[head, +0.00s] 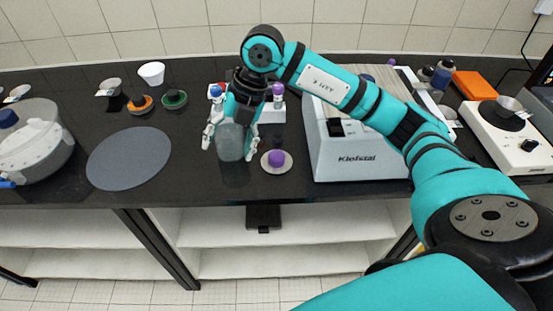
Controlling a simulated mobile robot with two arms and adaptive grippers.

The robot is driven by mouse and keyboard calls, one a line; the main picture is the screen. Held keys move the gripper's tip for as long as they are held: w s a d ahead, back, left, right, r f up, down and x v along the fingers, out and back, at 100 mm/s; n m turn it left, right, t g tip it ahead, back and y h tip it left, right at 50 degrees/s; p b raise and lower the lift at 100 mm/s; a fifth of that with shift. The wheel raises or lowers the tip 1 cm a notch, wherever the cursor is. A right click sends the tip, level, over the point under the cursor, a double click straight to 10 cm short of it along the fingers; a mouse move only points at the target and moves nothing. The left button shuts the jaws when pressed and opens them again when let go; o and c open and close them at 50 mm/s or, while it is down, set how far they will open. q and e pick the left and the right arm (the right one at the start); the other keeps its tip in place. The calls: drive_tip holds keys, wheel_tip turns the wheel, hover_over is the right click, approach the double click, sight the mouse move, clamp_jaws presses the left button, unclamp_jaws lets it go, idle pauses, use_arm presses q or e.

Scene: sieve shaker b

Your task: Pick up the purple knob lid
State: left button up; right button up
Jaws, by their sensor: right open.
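The purple knob lid (276,161) is a pale round disc with a purple knob on top. It lies on the dark bench near the front edge, left of the Kleistal machine. My right gripper (229,143) is open and points down just left of the lid, its right finger close to the disc. A grey translucent jar (231,147) shows between the spread fingers; I cannot tell whether they touch it. My left gripper is out of view.
The white Kleistal machine (357,166) stands right of the lid, with my arm passing over it. A grey round mat (129,158) lies to the left. Orange-knob (139,102) and green-knob (174,98) lids and a white cup (151,73) sit behind.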

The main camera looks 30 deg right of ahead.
drive_tip(key=d+r+m+h, duration=0.3)
drive_tip(key=d+h, duration=0.2)
drive_tip(key=d, duration=0.7)
drive_tip(key=p, duration=0.3)
hover_over(277, 155)
drive_tip(key=s, duration=0.1)
drive_tip(key=f, duration=1.1)
drive_tip(key=shift+s+a+f, duration=0.1)
drive_tip(key=shift+a, duration=0.25)
drive_tip(key=shift+f, duration=0.3)
drive_tip(key=shift+w+f+p, duration=0.2)
drive_tip(key=shift+f+p, duration=0.35)
drive_tip(key=shift+p, duration=0.2)
drive_tip(key=f, duration=0.1)
drive_tip(key=f+p, duration=0.1)
drive_tip(key=f, duration=0.1)
drive_tip(key=shift+w+d+f, duration=0.25)
drive_tip(key=shift+w+f, duration=0.05)
drive_tip(key=shift+f, duration=0.3)
drive_tip(key=c, duration=1.1)
